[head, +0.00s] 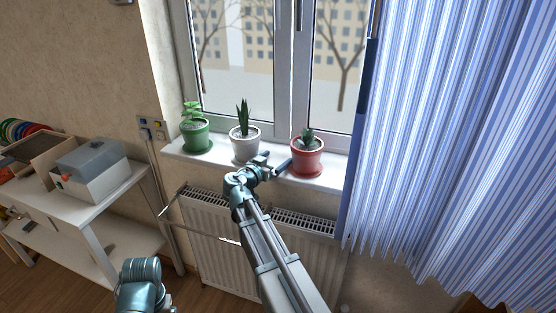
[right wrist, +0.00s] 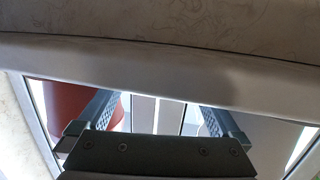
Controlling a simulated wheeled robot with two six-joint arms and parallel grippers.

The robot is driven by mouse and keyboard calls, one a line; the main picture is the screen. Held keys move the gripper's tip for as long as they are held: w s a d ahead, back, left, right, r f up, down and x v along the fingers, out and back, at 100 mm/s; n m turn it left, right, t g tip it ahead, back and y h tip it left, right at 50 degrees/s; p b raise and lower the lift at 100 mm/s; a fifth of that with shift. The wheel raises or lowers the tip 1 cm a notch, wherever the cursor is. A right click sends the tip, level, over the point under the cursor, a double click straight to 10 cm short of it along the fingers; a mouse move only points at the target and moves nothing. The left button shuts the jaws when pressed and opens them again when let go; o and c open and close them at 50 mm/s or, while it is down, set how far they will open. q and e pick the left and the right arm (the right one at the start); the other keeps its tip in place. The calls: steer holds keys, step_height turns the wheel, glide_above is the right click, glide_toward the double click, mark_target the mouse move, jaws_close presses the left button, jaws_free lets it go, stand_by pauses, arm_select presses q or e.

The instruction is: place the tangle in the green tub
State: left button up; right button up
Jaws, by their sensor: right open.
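I cannot make out a tangle or a green tub in either view. The only green container I can make out is a plant pot (head: 196,137) with a leafy plant, at the left of the windowsill. My right gripper (head: 274,163) is over the sill, between the white pot (head: 245,150) and the red pot (head: 307,163). In the right wrist view its two fingers (right wrist: 157,110) are spread with nothing visible between them. The red pot (right wrist: 62,100) shows behind the left finger there. Part of my left arm shows at the bottom of the head view; its gripper does not show.
A radiator (head: 208,256) with a thin rail is under the sill. A blue striped curtain (head: 460,120) hangs at the right. A white shelf unit (head: 92,213) at the left holds a grey-lidded box (head: 90,170), cardboard boxes and coloured rings (head: 30,128).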

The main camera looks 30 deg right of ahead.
jaws_close()
stand_by(0.5)
